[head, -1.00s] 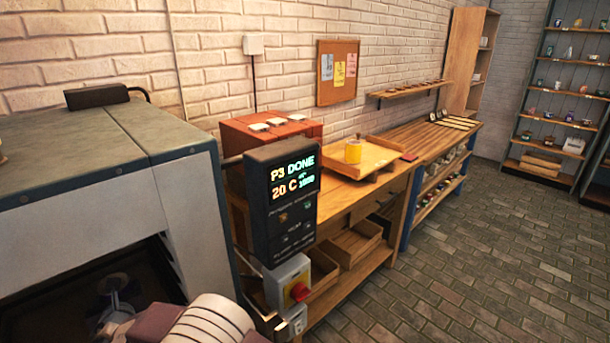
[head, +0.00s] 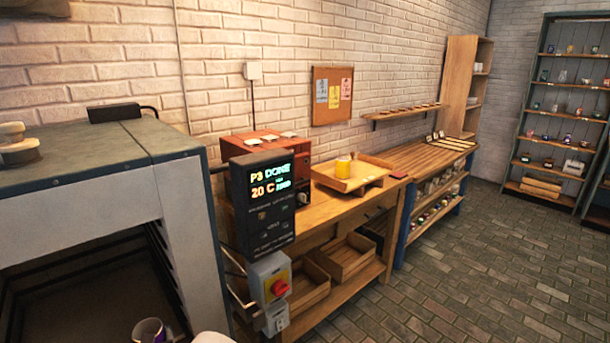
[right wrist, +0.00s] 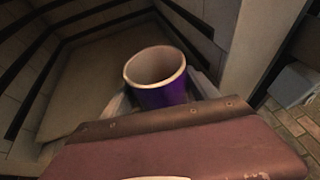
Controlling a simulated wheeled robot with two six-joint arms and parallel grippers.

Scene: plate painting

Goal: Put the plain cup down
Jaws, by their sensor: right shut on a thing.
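A purple cup (right wrist: 160,92) with a pale rim and pale inside is in the right wrist view, upright or slightly tilted, its mouth toward the camera. My right gripper (right wrist: 163,96) is shut on it, with a grey finger showing at each side. The pale kiln floor (right wrist: 85,85) lies behind the cup; I cannot tell if the cup touches it. In the head view the cup (head: 149,330) shows at the bottom edge, in front of the dark kiln opening, partly cut off. My left gripper is not in view.
The kiln (head: 185,215) has side walls close around the opening. Its controller (head: 262,205) reads P3 DONE, 20 C. Shelves stand at the back right. The brick floor on the right is clear.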

